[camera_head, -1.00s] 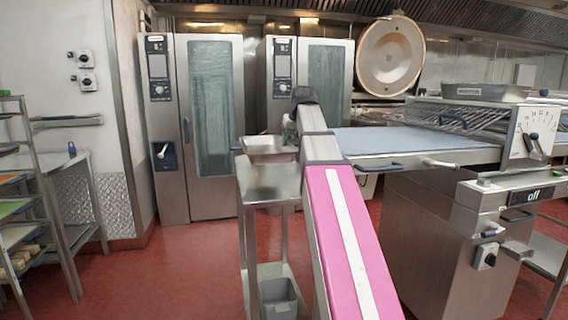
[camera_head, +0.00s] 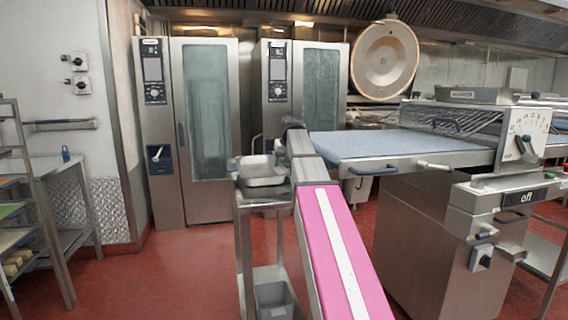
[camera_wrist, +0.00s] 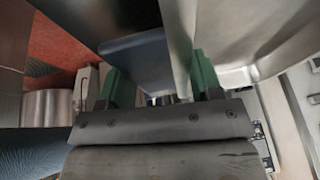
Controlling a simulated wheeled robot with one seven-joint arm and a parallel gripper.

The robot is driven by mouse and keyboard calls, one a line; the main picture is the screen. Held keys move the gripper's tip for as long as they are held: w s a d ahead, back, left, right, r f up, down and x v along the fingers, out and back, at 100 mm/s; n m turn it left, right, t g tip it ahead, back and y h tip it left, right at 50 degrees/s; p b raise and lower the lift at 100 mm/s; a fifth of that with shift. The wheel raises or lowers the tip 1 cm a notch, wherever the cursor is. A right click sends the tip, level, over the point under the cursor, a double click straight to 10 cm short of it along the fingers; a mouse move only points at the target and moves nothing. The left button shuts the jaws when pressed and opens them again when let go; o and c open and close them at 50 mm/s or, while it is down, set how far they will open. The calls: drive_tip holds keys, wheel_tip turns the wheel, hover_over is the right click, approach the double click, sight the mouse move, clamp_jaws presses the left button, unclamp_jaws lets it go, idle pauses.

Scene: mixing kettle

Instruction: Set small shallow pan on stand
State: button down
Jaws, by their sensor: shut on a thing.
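The small shallow pan (camera_head: 264,172) is a grey metal tray with a raised rim. In the head view it sits at or just above the top of the metal stand (camera_head: 262,197), left of my arm's end. Whether its underside fully touches the stand is unclear. My gripper (camera_wrist: 160,72) shows in the wrist view with its two green fingers, shut on the pan's edge. The exact grip is hard to make out there. In the head view my gripper is hidden behind my own arm.
A cooking unit with a flat blue-grey top (camera_head: 390,144) stands close to the right of the stand. Two tall ovens (camera_head: 205,115) are behind. A grey bin (camera_head: 275,299) is on the stand's lower shelf. A rack (camera_head: 30,200) is at far left, with open red floor between.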

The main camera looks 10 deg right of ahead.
drive_tip(key=shift+c, duration=1.4)
unclamp_jaws()
drive_tip(key=v, duration=1.2)
drive_tip(key=shift+s, duration=0.1)
